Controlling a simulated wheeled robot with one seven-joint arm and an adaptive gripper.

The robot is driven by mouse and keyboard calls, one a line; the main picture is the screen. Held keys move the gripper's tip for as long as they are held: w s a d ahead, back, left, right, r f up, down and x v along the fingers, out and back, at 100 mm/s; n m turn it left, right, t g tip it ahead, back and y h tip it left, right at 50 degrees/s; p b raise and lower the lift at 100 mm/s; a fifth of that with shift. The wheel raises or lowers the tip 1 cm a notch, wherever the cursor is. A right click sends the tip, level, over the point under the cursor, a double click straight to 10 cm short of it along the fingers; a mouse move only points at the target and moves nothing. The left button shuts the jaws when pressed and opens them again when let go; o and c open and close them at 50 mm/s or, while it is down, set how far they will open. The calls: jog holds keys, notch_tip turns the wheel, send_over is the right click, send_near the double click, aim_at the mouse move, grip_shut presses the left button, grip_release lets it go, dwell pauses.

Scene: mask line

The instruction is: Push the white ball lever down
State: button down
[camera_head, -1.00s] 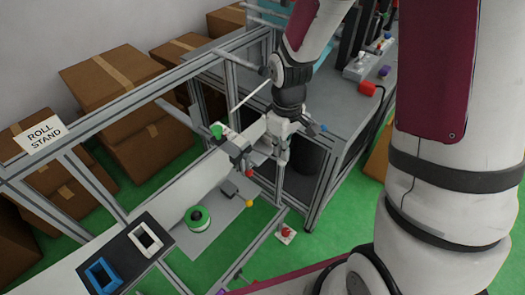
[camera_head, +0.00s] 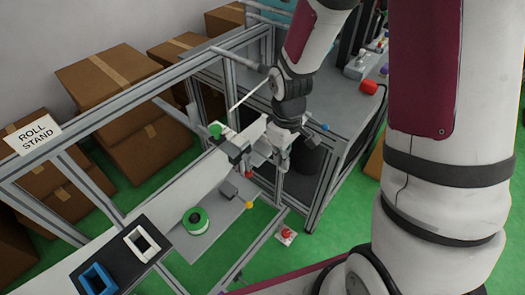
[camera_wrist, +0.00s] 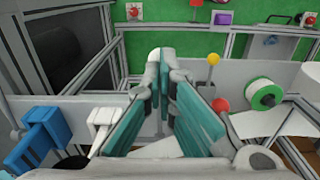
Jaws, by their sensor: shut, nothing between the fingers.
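My gripper (camera_head: 283,163) is shut and empty, its fingers low beside the white strip of the roll stand. In the wrist view its teal-padded fingers (camera_wrist: 160,62) come together in the middle of the picture.
A green-rimmed roll (camera_head: 195,221) lies on the grey plate left of the gripper. Blue (camera_head: 98,278) and white (camera_head: 142,243) frames sit on a black panel. Metal rails (camera_head: 228,90) surround the work area. Brown boxes (camera_head: 115,88) stand behind. A red button (camera_head: 286,235) is at the front.

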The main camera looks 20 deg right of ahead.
jog(key=shift+f, duration=0.45)
jog(key=shift+s+r+p, duration=0.1)
jog(key=shift+r+p, duration=0.85)
jog(key=shift+r, duration=0.65)
jog(key=shift+r+p, duration=1.3)
jog(key=shift+r, duration=1.2)
jog(key=s+r+m+t, duration=0.1)
jog(key=s+r+m, duration=0.15)
jog(key=r, duration=0.55)
jog(key=s+r+m+t, duration=0.1)
jog(key=s+r+t, duration=0.15)
jog(key=r, duration=0.55)
jog(key=s+r+m+t, duration=0.2)
jog(key=s+r+m, duration=0.1)
jog(key=s+r, duration=0.6)
jog(key=s, duration=0.4)
jog(key=shift+r, duration=0.2)
